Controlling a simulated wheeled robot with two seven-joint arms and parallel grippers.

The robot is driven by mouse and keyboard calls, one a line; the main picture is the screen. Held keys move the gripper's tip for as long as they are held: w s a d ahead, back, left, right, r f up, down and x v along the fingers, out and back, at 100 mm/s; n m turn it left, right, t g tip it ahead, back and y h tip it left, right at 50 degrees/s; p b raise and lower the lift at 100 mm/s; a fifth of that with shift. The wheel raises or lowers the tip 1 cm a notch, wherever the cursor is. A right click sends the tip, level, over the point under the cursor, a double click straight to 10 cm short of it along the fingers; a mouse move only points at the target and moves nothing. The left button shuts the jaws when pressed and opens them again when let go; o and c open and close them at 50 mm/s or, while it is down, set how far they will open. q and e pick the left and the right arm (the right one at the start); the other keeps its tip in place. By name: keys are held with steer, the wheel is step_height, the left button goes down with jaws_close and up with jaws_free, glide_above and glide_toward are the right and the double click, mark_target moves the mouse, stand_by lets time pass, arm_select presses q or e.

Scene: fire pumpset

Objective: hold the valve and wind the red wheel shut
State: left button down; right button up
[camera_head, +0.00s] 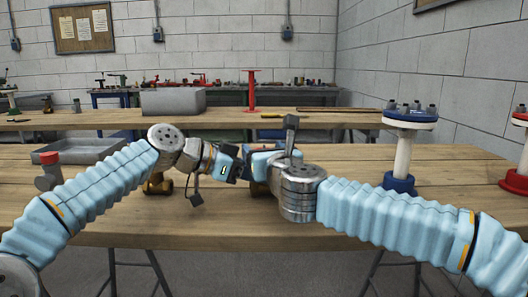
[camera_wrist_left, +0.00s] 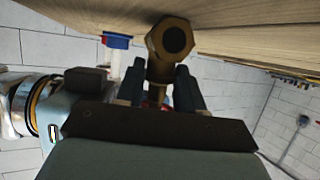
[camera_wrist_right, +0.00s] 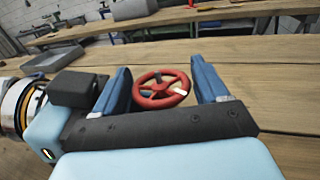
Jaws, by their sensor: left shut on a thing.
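The brass valve (camera_wrist_left: 168,55) shows in the left wrist view, its hexagonal open end facing the camera. My left gripper (camera_head: 240,172) is shut on the valve body, with a finger on each side. In the head view a little of the brass shows below the grippers (camera_head: 259,188); the rest is hidden. The red wheel (camera_wrist_right: 160,91) shows in the right wrist view as a spoked ring. My right gripper (camera_head: 249,158) is open, its two blue fingers to either side of the wheel with gaps. The wheel is hidden in the head view.
A grey tray (camera_head: 85,150) and a dark fitting with a red top (camera_head: 50,170) are at the left. Another brass fitting (camera_head: 157,184) stands by my left wrist. A white post with blue flanges (camera_head: 402,155) stands at the right. The table's front middle is clear.

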steer(key=v, duration=1.2)
steer(key=shift+o, duration=1.4)
steer(key=shift+w+d, duration=0.1)
steer(key=w+d+f+n+g+y, duration=0.1)
steer(key=y, duration=0.1)
steer(key=w+d+f+n+g+y, duration=0.1)
steer(key=w+n+g+y, duration=0.1)
steer(key=shift+d, duration=0.3)
steer(key=w+a+n+y, duration=0.1)
steer(key=w+a, duration=0.1)
steer(key=w+a+r+n+g+y, duration=0.1)
steer(key=w+a, duration=0.1)
steer(key=w, duration=0.1)
steer(key=w+a+r+n+y, duration=0.1)
steer(key=w+y, duration=0.1)
steer(key=w, duration=0.1)
steer(key=shift+a+g, duration=0.4)
